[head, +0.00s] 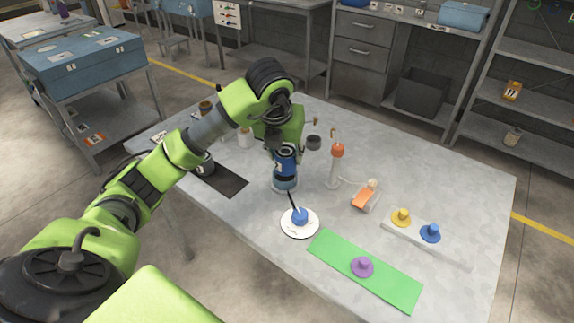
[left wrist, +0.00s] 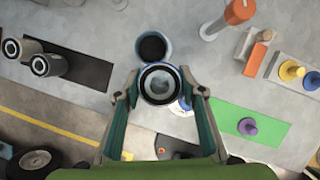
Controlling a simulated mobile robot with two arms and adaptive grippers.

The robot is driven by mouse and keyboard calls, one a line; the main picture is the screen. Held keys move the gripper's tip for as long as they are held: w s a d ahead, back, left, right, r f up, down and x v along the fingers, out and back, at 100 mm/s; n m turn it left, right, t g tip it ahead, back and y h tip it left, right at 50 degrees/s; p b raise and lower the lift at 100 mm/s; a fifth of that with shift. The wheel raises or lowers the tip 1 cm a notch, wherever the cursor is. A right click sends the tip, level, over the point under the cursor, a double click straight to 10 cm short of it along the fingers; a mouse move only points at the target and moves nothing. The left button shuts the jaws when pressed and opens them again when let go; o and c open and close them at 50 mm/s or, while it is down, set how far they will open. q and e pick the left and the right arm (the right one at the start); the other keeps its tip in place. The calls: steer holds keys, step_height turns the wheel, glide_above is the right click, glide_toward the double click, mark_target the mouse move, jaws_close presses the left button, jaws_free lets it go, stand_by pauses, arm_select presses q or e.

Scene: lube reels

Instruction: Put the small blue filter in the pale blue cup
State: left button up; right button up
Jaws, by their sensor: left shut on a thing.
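My left gripper (head: 285,150) is shut on the small blue filter (head: 286,163), a short blue cylinder with a pale label, held roughly upright. In the left wrist view the filter's ringed end (left wrist: 160,84) sits between the two fingers (left wrist: 160,92). The pale blue cup (head: 285,185) stands on the table just below the filter in the head view, partly hidden by it. In the left wrist view the cup's rim (left wrist: 137,47) and dark inside show just beyond the filter, which overlaps its near edge. The filter appears above the cup and off its centre. My right gripper is not in view.
A black mat (head: 229,184) with grey canisters (left wrist: 43,65) lies left of the cup. A white disc (head: 289,229) with a blue knob is in front. An orange-topped post (head: 336,152), a green strip (head: 390,283) and a tray of knobs (head: 455,256) lie to the right.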

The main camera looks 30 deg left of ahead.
arm_select(q)
steer(key=w+a+f, duration=0.1)
steer(key=f, duration=0.1)
steer(key=w+a+f+p, duration=0.1)
steer(key=w+f, duration=0.1)
steer(key=w+a+f, duration=0.1)
steer(key=w+f, duration=0.1)
steer(key=shift+a+f, duration=0.15)
steer(key=shift+a, duration=0.1)
step_height(320, 180, down, 3)
steer(key=shift+w+f+p, duration=0.1)
steer(key=shift+f+p, duration=0.05)
steer(key=shift+p, duration=0.7)
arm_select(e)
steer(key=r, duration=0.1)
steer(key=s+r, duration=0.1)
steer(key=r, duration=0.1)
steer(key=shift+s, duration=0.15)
arm_select(q)
steer(key=shift+f, duration=0.1)
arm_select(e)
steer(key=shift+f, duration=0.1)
arm_select(q)
steer(key=o, duration=0.8)
steer(key=shift+f, duration=0.1)
steer(key=o, duration=0.4)
